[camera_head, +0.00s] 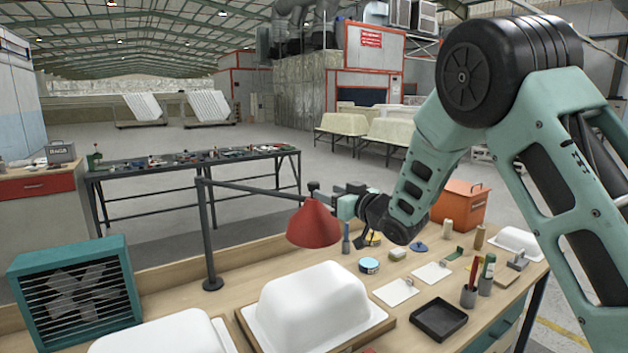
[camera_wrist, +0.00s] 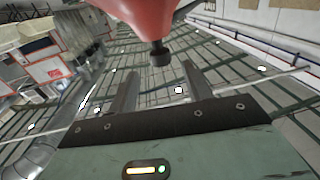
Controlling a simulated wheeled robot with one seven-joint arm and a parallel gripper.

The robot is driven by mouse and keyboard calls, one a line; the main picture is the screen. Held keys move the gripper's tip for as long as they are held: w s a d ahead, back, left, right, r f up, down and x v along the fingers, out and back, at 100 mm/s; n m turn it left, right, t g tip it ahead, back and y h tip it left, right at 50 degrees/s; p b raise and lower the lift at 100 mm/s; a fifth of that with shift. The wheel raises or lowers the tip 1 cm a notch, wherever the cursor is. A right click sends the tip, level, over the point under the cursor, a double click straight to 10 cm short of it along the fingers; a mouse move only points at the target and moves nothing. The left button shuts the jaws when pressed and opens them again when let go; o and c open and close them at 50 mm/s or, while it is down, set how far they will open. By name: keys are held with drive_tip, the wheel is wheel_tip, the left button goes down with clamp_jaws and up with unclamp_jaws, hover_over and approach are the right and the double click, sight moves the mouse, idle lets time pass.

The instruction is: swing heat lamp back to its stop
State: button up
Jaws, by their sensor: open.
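The heat lamp has a red conical shade (camera_head: 314,226) with a dark knob (camera_head: 313,187) on top. It hangs from a thin dark swing arm (camera_head: 255,188) on an upright post (camera_head: 208,235) at the back left of the bench, over the area behind the white shell. My gripper (camera_head: 338,204) is just right of the shade. In the wrist view the shade (camera_wrist: 145,14) fills the top, and its dark knob (camera_wrist: 160,54) lies between the lines of my open, empty gripper fingers (camera_wrist: 162,72), around their tips. I cannot tell whether they touch it. No stop can be made out.
A white tub shell (camera_head: 312,298) lies on a board on the bench, below the lamp. A teal fan box (camera_head: 75,290) stands at the left. Tins, cards, a black tray (camera_head: 438,320) and an orange toolbox (camera_head: 460,204) occupy the right. Bare bench surrounds the post's base.

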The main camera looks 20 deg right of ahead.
sight(318, 188)
drive_tip(key=p+x, duration=0.2)
drive_tip(key=x, duration=0.5)
